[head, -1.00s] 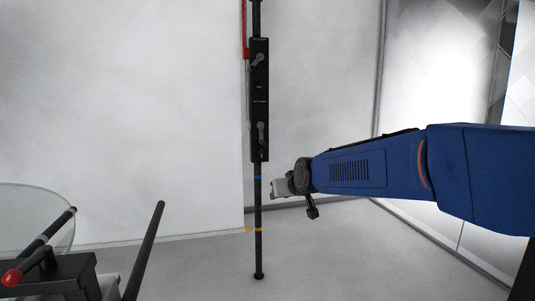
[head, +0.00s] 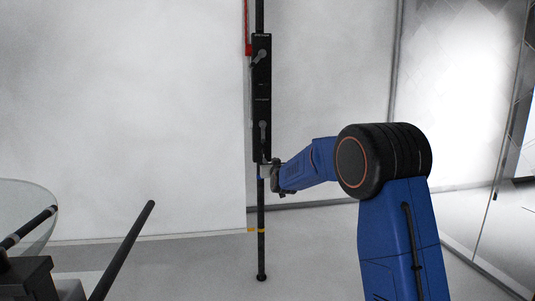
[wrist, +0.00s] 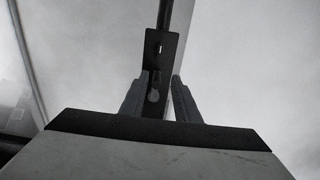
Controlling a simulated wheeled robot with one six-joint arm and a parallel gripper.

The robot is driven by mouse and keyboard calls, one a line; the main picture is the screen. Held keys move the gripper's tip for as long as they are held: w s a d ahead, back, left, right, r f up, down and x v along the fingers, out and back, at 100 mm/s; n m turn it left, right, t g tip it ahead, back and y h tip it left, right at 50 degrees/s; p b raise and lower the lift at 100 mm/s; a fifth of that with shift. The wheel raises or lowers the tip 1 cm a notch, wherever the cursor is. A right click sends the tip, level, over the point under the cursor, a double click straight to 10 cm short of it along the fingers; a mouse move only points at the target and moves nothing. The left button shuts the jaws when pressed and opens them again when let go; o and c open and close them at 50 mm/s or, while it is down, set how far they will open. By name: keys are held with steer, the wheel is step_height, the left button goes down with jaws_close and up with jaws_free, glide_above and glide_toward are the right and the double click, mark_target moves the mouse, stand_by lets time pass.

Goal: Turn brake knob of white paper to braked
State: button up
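A black box (head: 261,98) is fixed on a dark vertical pole and carries two grey lever knobs. The upper knob (head: 259,58) is tilted, its lever slanting down to the left. The lower knob (head: 262,130) has its lever hanging nearly straight down. I see no readable label telling which knob belongs to the white paper (head: 130,110), the large backdrop. My gripper (head: 268,170) is at the lower end of the box, below the lower knob. In the wrist view my gripper (wrist: 160,80) is open, and a pale knob (wrist: 153,96) shows between its fingers, apparently not gripped.
The pole (head: 261,230) runs down past blue and yellow bands to the floor. A glass disc (head: 25,215) and a dark slanted rod (head: 125,248) are at lower left. A reflective wall (head: 460,120) is at right. Floor between rod and pole is clear.

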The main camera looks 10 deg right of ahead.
mark_target(264, 151)
steer(key=w, duration=1.7)
steer(key=shift+w+d, duration=0.1)
steer(key=shift+w, duration=0.3)
steer(key=c, duration=0.7)
